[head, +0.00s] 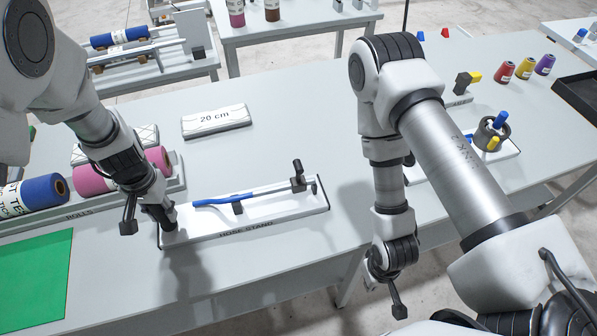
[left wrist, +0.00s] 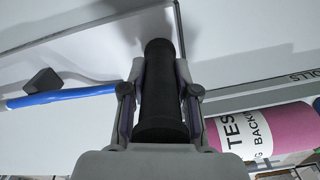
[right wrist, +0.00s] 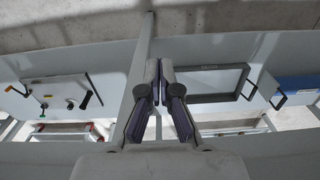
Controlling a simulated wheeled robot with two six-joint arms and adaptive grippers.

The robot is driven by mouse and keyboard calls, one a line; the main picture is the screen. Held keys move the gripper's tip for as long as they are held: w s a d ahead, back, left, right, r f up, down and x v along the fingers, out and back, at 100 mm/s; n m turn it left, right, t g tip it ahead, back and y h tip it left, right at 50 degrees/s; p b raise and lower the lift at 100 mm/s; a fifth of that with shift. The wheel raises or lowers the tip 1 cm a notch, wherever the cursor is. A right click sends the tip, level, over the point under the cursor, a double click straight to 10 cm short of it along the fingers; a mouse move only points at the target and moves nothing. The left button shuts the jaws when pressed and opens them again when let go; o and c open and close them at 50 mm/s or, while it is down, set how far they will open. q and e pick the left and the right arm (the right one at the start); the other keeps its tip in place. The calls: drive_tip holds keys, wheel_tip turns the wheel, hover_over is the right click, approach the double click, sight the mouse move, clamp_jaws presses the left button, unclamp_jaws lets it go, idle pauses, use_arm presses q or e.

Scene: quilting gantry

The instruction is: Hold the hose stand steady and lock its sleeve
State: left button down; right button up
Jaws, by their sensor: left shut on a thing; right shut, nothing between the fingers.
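The hose stand (head: 275,226) is a white base lying on the table. A blue hose (head: 222,200) and a grey tube run along it, and a dark clamp-like piece with an upright lever (head: 298,176) sits near its right end. My left gripper (head: 162,212) is at the stand's left end. In the left wrist view (left wrist: 160,85) its fingers are shut on a black cylindrical post (left wrist: 158,105), with the blue hose (left wrist: 60,97) to the left. My right gripper (head: 388,283) is shut and empty, in front of the table edge; its closed fingers show in the right wrist view (right wrist: 158,75).
Pink (head: 95,178) and blue (head: 45,189) rolls lie left of the stand, with a green mat (head: 35,275) in front. A "20 cm" block (head: 215,120) lies behind. A dark fixture with blue and yellow parts (head: 491,133) stands right. The table between is clear.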

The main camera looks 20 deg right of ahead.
drive_tip(key=o, duration=1.1)
drive_tip(key=shift+w+a+r, duration=0.1)
drive_tip(key=shift+r, duration=0.1)
drive_tip(key=shift+c, duration=0.2)
wheel_tip(320, 180, up, 33)
drive_tip(key=m+y, duration=0.4)
drive_tip(key=m, duration=1.4)
hover_over(300, 164)
drive_tip(key=d, duration=0.4)
drive_tip(key=shift+y, duration=0.3)
drive_tip(key=x, duration=1.2)
drive_tip(key=shift+d+f, duration=0.15)
drive_tip(key=shift+d, duration=0.1)
drive_tip(key=shift+c, duration=0.3)
